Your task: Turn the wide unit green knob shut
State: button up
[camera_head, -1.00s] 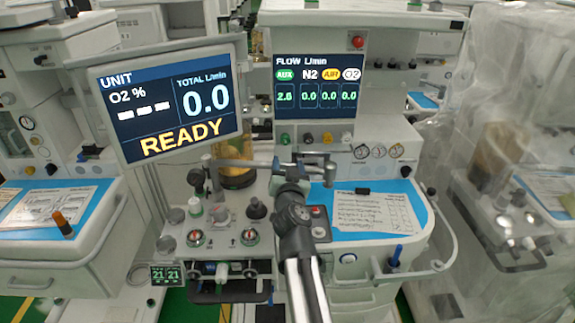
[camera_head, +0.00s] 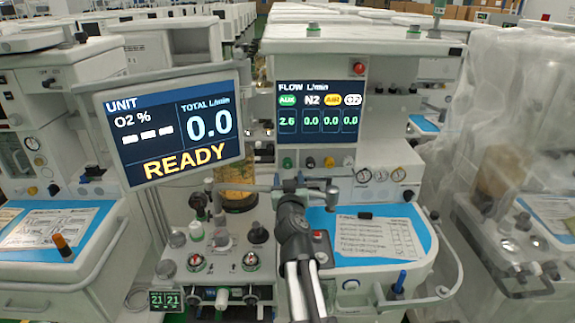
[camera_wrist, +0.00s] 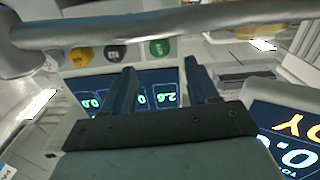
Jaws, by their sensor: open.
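The green knob (camera_head: 287,162) is at the left end of a knob row under the flow display (camera_head: 320,112) of the wide unit. It also shows in the wrist view, upside down, as a green disc (camera_wrist: 160,47) beyond my fingers. My gripper (camera_wrist: 160,66) is open and empty, with its two dark fingers apart. The knob appears between and past the fingertips, with no visible contact. The display reads AUX 2.6 and 0.0 for the others.
Black (camera_head: 310,162) and yellow (camera_head: 329,162) knobs sit beside the green one. A metal bar (camera_head: 245,188) crosses below the row and lies across the wrist view (camera_wrist: 170,27). A tilted READY screen (camera_head: 175,130) stands left. A blue worktop (camera_head: 405,212) with a paper lies right.

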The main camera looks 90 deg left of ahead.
aim_at(288, 165)
jog(key=a, duration=0.9)
jog(key=shift+c, duration=0.3)
jog(key=c, duration=1)
jog(key=shift+m, duration=1.6)
jog(key=o, duration=1.1)
jog(key=shift+c, duration=0.2)
jog(key=shift+d, duration=0.1)
